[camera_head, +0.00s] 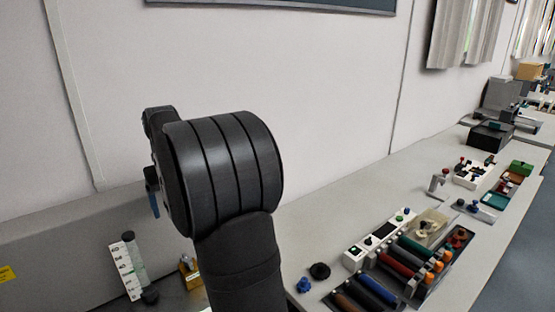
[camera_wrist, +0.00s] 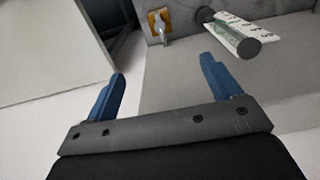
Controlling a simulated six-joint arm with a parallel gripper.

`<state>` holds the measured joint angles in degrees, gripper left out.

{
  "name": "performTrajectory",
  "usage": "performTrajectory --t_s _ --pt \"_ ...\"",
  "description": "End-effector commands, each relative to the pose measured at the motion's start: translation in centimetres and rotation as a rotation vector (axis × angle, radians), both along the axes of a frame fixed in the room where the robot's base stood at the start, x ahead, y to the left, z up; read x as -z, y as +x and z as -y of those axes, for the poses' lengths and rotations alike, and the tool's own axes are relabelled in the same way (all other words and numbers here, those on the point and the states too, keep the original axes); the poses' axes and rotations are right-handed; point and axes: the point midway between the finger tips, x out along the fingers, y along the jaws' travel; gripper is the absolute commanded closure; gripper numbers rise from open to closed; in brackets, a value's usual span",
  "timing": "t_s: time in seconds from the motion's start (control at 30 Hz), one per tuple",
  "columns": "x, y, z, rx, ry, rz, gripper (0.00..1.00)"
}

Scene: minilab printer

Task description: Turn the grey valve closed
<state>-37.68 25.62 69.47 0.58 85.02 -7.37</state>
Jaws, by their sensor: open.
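The grey valve (camera_wrist: 159,26) sits on a small yellow-orange plate on a grey panel, near the top centre of the wrist view. Its grey handle stands out from the plate. In the head view, the yellow plate (camera_head: 187,268) shows beside my arm, which partly covers that area. My gripper (camera_wrist: 163,70) is open, with two blue fingers spread wide and nothing between them. In the wrist view the valve lies beyond the fingertips, between their lines and apart from both. In the head view one blue finger (camera_head: 153,197) shows behind my wrist.
A clear graduated tube with a dark cap (camera_wrist: 236,36) stands right of the valve in the wrist view. It also shows in the head view (camera_head: 132,268). A bench (camera_head: 335,210) at right holds coloured rollers (camera_head: 400,262), knobs and small devices.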

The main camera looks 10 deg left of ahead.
Motion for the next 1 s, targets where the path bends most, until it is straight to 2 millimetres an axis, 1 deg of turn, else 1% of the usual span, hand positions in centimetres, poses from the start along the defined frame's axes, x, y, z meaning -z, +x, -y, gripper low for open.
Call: performTrajectory --t_s 0.03,0.17,0.2,0.27,0.33,0.6,0.7,0.87,0.97,1.0 --pt "0.0 0.0 0.0 0.000 0.000 0.000 0.28" --pt "0.0 0.0 0.0 -0.007 0.000 0.000 0.53" --pt "0.1 0.0 0.0 -0.022 0.000 0.000 0.55" --pt "0.2 0.0 0.0 -0.067 0.000 0.001 0.55" --pt "0.4 0.0 -0.1 -0.156 0.000 0.003 0.55" --pt "1.4 -0.1 -0.1 -0.598 -0.003 0.008 0.55" --pt "1.7 -0.1 -0.2 -0.707 -0.003 0.009 0.55" --pt "2.1 -0.2 -0.2 -0.784 -0.004 0.010 0.55" --pt "2.9 -0.2 -0.2 -0.789 -0.005 0.008 0.55" --pt "3.5 -0.2 -0.2 -0.788 -0.005 0.008 0.55"
